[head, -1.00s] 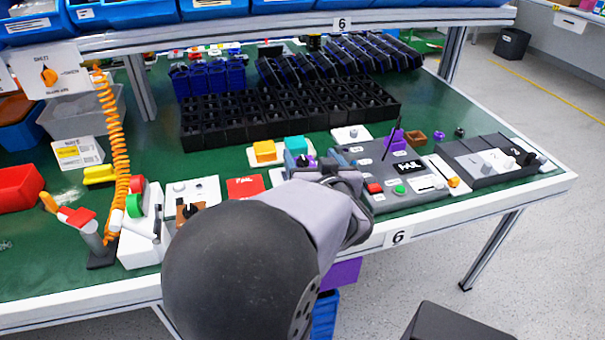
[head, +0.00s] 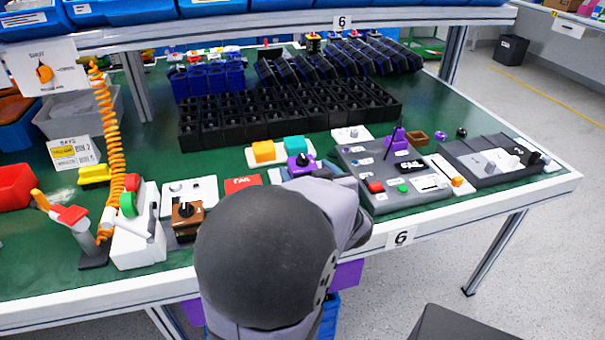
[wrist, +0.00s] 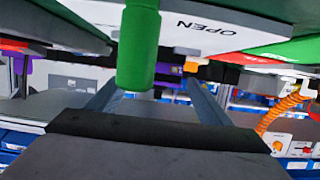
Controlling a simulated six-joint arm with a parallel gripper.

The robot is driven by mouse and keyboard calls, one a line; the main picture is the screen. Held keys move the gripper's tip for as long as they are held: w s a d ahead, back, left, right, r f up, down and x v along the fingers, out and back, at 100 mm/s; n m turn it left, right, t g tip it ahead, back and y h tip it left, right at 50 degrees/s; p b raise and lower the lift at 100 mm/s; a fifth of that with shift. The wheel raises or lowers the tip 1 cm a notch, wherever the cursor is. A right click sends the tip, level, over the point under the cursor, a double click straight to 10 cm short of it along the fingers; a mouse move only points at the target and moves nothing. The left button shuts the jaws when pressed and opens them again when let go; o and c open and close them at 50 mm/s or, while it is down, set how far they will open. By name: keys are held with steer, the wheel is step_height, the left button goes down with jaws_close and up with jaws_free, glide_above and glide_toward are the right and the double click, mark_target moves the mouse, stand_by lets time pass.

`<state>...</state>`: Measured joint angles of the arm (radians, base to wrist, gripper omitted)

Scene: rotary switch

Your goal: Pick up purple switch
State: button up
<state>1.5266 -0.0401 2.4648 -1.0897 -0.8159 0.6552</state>
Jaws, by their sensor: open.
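A purple switch (head: 300,166) with a dark knob on top stands upright near the front of the bench, just beyond my arm. Another purple piece (head: 396,139) with a thin black rod sits on the grey test fixture (head: 375,165). My arm covers my gripper's fingertips in the head view. In the wrist view my gripper (wrist: 155,90) is open, with two grey fingers apart. A green cylinder (wrist: 138,50) hangs in front of them. I see no switch held. A purple patch (wrist: 172,71) shows beyond the fingers, but I cannot tell what it belongs to.
A brown box with a black knob (head: 187,216) stands left of my arm. A red FAIL plate (head: 242,183) and yellow and teal blocks (head: 263,151) lie close by. Black bins (head: 285,108) fill the back. Green bench shows at the right rear.

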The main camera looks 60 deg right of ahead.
mark_target(305, 167)
steer(key=shift+b+x, duration=0.45)
steer(key=shift+x, duration=1.35)
steer(key=shift+c, duration=0.2)
steer(key=c, duration=1.2)
steer(key=shift+r, duration=0.15)
step_height(305, 167, up, 10)
steer(key=p, duration=0.5)
steer(key=shift+w, duration=0.1)
